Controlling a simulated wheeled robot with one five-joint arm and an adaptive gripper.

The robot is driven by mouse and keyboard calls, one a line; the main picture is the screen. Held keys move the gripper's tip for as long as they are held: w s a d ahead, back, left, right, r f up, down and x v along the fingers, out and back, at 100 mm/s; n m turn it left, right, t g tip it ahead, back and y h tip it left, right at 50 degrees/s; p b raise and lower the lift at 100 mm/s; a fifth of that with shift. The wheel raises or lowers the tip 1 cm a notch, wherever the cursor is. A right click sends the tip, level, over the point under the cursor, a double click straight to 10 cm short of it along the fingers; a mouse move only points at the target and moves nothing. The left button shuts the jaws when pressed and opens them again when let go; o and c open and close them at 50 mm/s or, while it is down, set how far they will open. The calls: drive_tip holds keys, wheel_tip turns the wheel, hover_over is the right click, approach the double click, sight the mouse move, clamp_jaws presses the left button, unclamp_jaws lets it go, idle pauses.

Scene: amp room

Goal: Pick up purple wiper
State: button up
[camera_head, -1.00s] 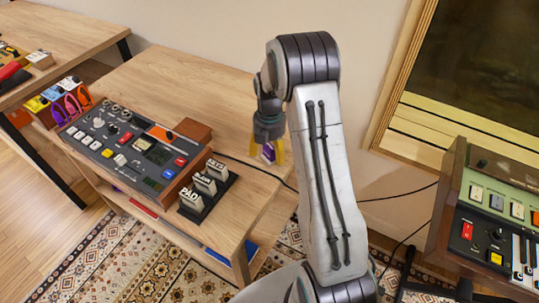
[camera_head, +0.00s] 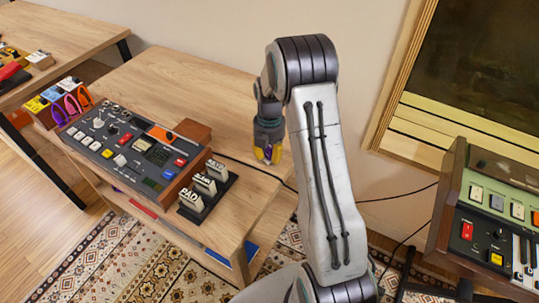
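A small purple thing (camera_head: 267,153), which I take for the purple wiper, shows between the yellow fingers of my gripper (camera_head: 268,157) in the head view. My gripper points down over the right part of the wooden table, and its fingers look drawn in on the purple thing. Most of the wiper is hidden by the fingers, and its contact with the tabletop cannot be made out.
A grey control box (camera_head: 135,150) and a dark holder with labelled blocks (camera_head: 207,187) stand to the left on the wooden table (camera_head: 165,85). Coloured looped pieces (camera_head: 68,103) stand farther left. A green-sided keyboard (camera_head: 490,210) is at the right. A black cable passes near my gripper.

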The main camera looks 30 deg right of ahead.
clamp_jaws()
drive_tip(key=shift+r, duration=0.75)
wheel_tip(320, 180, up, 2)
drive_tip(key=shift+r, duration=0.25)
drive_tip(key=s+d+r, duration=0.7)
drive_tip(key=s+d, duration=0.1)
drive_tip(key=shift+d, duration=0.3)
